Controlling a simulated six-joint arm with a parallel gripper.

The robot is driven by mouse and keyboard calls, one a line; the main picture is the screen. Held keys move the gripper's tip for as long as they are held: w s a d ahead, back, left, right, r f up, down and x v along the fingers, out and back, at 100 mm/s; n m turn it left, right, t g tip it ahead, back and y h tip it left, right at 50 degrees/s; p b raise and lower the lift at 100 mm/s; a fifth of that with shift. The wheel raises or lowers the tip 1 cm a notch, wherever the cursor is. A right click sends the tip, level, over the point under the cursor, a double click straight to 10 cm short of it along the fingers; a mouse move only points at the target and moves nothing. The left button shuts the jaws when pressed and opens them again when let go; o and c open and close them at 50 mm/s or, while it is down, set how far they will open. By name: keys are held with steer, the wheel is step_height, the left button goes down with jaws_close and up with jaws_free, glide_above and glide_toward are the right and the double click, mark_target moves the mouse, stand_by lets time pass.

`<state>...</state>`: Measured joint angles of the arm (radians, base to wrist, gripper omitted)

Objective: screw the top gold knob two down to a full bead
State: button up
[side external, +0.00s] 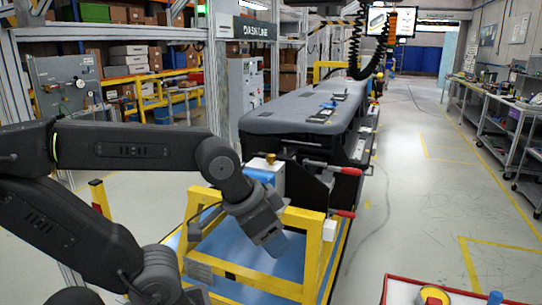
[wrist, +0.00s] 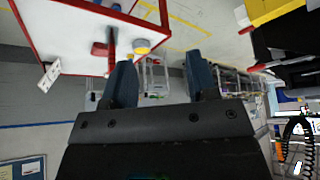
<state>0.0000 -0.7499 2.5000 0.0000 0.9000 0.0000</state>
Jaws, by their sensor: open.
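A small gold knob (side external: 270,157) stands on top of a white and blue box (side external: 264,175) at the near end of the dashboard module (side external: 300,120). I cannot tell whether it is knob two, and no bead can be made out. My gripper (side external: 275,243) hangs in front of and below the knob, over the yellow frame, apart from the knob. In the wrist view, my gripper (wrist: 163,82) is open, with its two dark blue fingers spread and nothing held between them. No gold knob can be made out in the wrist view.
A yellow frame (side external: 255,275) stands close around my gripper. Red-handled clamps (side external: 330,168) stick out beside the box. A red-edged white table (side external: 398,291) with a yellow round item (side external: 433,296) is at the lower right. The aisle floor (side external: 400,200) is clear.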

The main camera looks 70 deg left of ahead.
steer(key=shift+o, duration=0.7)
steer(key=shift+w+a+r, duration=0.1)
steer(key=w+a+r+n+y, duration=0.2)
steer(key=w+a+r+n, duration=0.3)
steer(key=w+a, duration=0.4)
step_height(320, 180, up, 4)
steer(key=f+n+g+y, duration=0.1)
steer(key=n+g+y, duration=0.15)
steer(key=n, duration=0.35)
glide_above(271, 155)
steer(key=s+d, duration=0.3)
steer(key=d, duration=0.1)
steer(key=shift+g+h, duration=0.25)
steer(key=shift+h, duration=0.1)
steer(key=x, duration=1.3)
